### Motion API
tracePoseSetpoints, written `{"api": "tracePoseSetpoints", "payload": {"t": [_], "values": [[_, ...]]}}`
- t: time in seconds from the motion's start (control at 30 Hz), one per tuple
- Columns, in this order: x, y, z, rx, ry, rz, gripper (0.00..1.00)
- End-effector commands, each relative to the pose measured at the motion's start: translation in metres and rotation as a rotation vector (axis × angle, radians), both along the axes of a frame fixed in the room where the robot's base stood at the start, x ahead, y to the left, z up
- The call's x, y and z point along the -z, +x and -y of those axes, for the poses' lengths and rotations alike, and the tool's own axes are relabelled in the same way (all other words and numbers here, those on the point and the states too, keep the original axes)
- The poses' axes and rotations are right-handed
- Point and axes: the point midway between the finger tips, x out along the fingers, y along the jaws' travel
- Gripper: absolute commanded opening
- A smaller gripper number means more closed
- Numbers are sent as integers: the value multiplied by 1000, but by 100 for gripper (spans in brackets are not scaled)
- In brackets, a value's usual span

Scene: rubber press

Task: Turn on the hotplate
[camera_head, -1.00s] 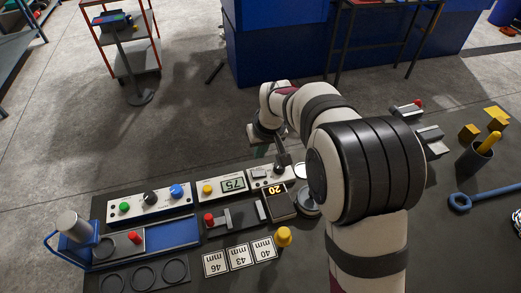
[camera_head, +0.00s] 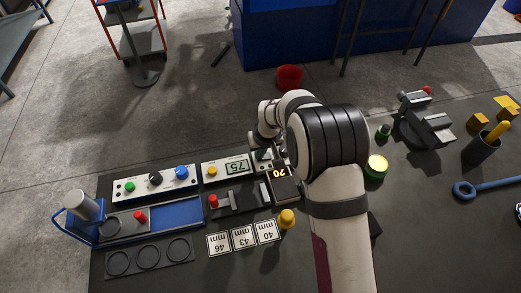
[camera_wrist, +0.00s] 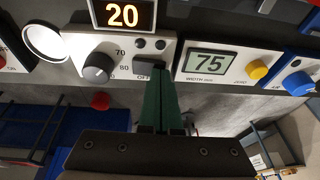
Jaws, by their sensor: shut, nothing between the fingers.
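The hotplate's control panel (camera_wrist: 120,55) shows large in the wrist view. It has a dark knob (camera_wrist: 98,68) with marks 70 and 80, and a small grey switch (camera_wrist: 150,68) labelled OFF. A display with orange digits (camera_wrist: 123,14) reads 20 above it. My gripper's green fingers (camera_wrist: 160,82) are shut and empty, with the tips right at the switch and partly over it. I cannot tell if they touch it. In the head view my gripper (camera_head: 264,156) is over the panel's left part, and my arm hides the rest.
Left of it in the head view are a meter reading 75 (camera_head: 236,168) and a panel with green, black and blue knobs (camera_head: 156,184). Number cards (camera_head: 243,238) and a yellow knob (camera_head: 287,217) lie in front. A yellow-topped cylinder (camera_head: 376,166) stands to the right.

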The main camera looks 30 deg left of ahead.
Motion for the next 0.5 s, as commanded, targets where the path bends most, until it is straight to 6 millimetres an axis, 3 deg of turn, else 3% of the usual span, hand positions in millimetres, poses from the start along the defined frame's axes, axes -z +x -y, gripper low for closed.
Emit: {"api": "tracePoseSetpoints", "payload": {"t": [0.5], "values": [[1, 5, 5, 2, 0, -1, 0]]}}
